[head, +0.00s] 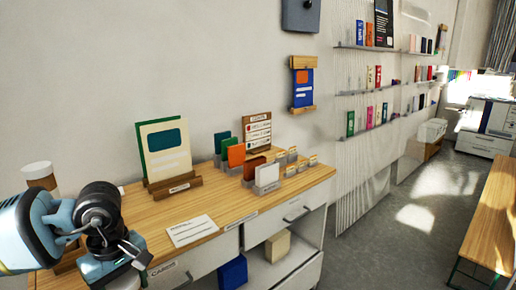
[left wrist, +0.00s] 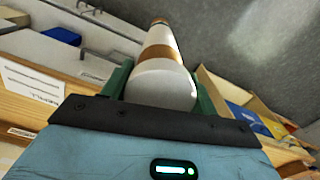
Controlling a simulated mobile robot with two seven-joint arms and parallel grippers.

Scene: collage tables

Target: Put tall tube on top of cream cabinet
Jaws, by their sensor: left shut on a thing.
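The tall tube (left wrist: 162,75) is white with a brown band and a brown far end. In the left wrist view it lies lengthwise between the green fingers of my left gripper (left wrist: 160,92), which is shut on it. In the head view my left arm comes in at the lower left, in front of the wooden counter; the fingers and tube are not clear there. A pale cabinet with drawers (head: 285,228) is under the counter top. A white unit (head: 487,122) stands at the far right; I cannot tell which is the cream cabinet. My right gripper is not in view.
The counter top (head: 225,200) holds a cup (head: 38,170), a book stand (head: 172,185), card holders and a paper sheet (head: 192,230). Blue (head: 233,272) and cream boxes sit on the shelf below. A wooden table (head: 490,220) is at right, with open floor between.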

